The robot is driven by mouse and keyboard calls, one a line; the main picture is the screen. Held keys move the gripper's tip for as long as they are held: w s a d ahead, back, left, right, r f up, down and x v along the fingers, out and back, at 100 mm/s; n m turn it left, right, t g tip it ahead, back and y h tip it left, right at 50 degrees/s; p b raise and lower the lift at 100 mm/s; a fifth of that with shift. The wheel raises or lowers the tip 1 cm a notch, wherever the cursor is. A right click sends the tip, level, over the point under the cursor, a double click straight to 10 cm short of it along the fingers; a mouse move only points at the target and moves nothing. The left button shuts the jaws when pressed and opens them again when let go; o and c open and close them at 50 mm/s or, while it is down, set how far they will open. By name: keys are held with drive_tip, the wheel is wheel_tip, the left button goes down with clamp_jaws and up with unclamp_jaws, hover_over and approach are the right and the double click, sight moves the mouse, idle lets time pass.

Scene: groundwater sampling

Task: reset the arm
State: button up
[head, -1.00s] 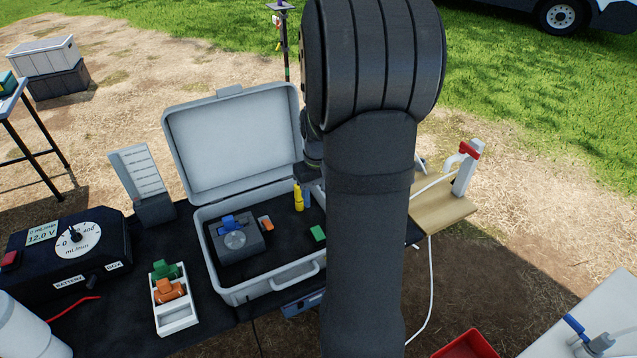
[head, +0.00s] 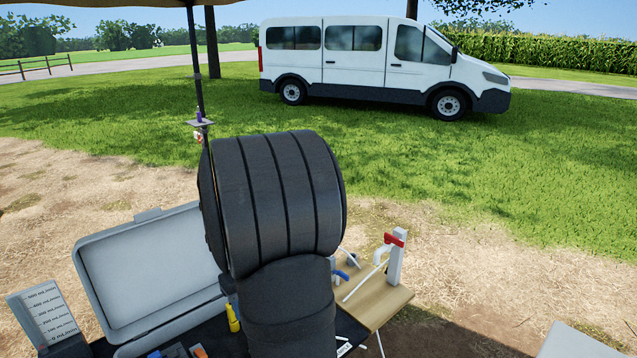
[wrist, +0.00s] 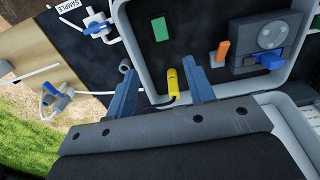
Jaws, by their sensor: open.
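My gripper (wrist: 160,72) is open in the wrist view, its two blue-grey fingers wide apart with nothing held. The yellow piece (wrist: 172,84) shows between the fingers, inside the grey case (wrist: 147,75). I cannot tell how near the fingers are to it. In the head view my thick dark arm stands in front of the case, and the gripper is hidden behind it. The yellow piece (head: 232,318) shows just left of the arm there.
A green block (wrist: 160,29), an orange piece (wrist: 223,52) and a grey device with a blue knob (wrist: 268,58) sit in the case. The raised case lid (head: 150,275) stands left of my arm. A wooden board (head: 380,302) with a red-clamped post (head: 396,258) is on the right.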

wheel_tip(320, 180, down, 17)
drive_tip(key=shift+r, duration=0.2)
idle(0.3)
drive_tip(key=shift+r, duration=0.1)
wheel_tip(320, 180, up, 17)
wheel_tip(320, 180, down, 17)
drive_tip(key=shift+r, duration=0.15)
drive_tip(key=shift+a+f, duration=0.1)
drive_tip(key=shift+f, duration=0.2)
drive_tip(key=shift+w+a+g+h, duration=0.2)
drive_tip(key=shift+w+g+h, duration=0.05)
drive_tip(key=shift+g+h, duration=0.55)
drive_tip(key=shift+w+a+g+h, duration=0.2)
drive_tip(key=shift+g+h, duration=0.6)
drive_tip(key=v, duration=1.7)
drive_tip(key=shift+r, duration=0.2)
drive_tip(key=shift+c, duration=0.2)
